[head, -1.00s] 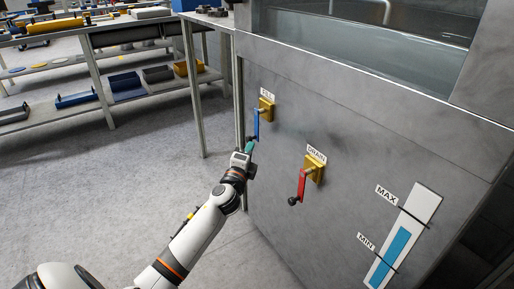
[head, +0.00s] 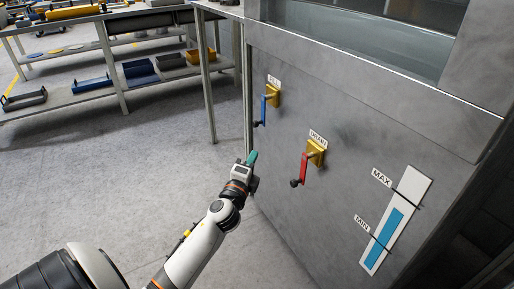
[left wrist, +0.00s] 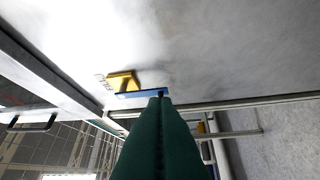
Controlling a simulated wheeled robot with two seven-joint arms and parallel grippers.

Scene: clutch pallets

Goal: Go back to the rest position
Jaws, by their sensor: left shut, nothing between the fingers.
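My left gripper (head: 251,158) is shut and empty, its green fingers pressed together. It is in the air in front of the grey tank panel, below and left of the blue FILL handle (head: 264,109), apart from it. The blue handle hangs down from its yellow mount (head: 273,95). In the left wrist view the shut green fingers (left wrist: 161,103) point toward the blue handle (left wrist: 140,94) and overlap its end in the picture. The red DRAIN handle (head: 303,170) hangs down from its yellow mount (head: 316,152). My right gripper is in neither view.
The level gauge (head: 396,222) on the panel shows blue between the MIN and MAX marks, close to MAX. A shelf table (head: 120,101) with bins stands at the back left. The grey floor (head: 110,190) left of the tank is clear.

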